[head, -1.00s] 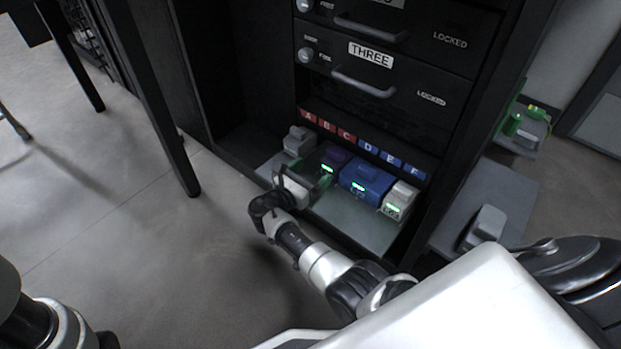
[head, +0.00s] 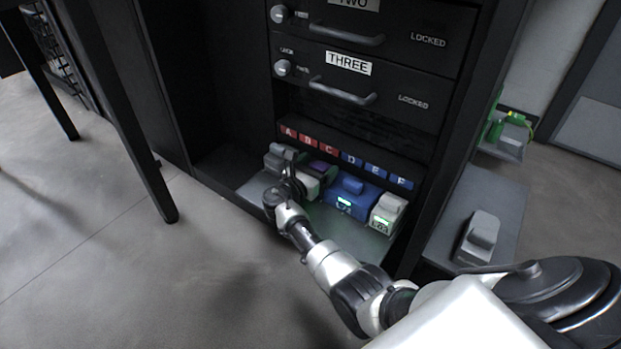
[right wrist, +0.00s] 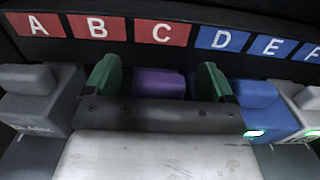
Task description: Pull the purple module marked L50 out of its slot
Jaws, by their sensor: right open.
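The purple module (head: 323,167) sits on the bottom shelf of the black cabinet, mostly hidden by my right gripper. In the right wrist view its purple top (right wrist: 160,83) shows under the red letter C; no L50 marking can be read. My right gripper (head: 306,183) is low in front of the purple module. In the right wrist view my right gripper (right wrist: 158,78) is open, its two green fingers either side of the purple top. Whether they touch it cannot be told. My left gripper is out of view.
A grey module (head: 281,157) stands left of the purple one, a blue module (head: 354,195) and a pale module (head: 388,212) to its right. A red and blue letter strip (head: 345,157) runs above. Drawer THREE (head: 350,85) is shut overhead. Open floor lies in front.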

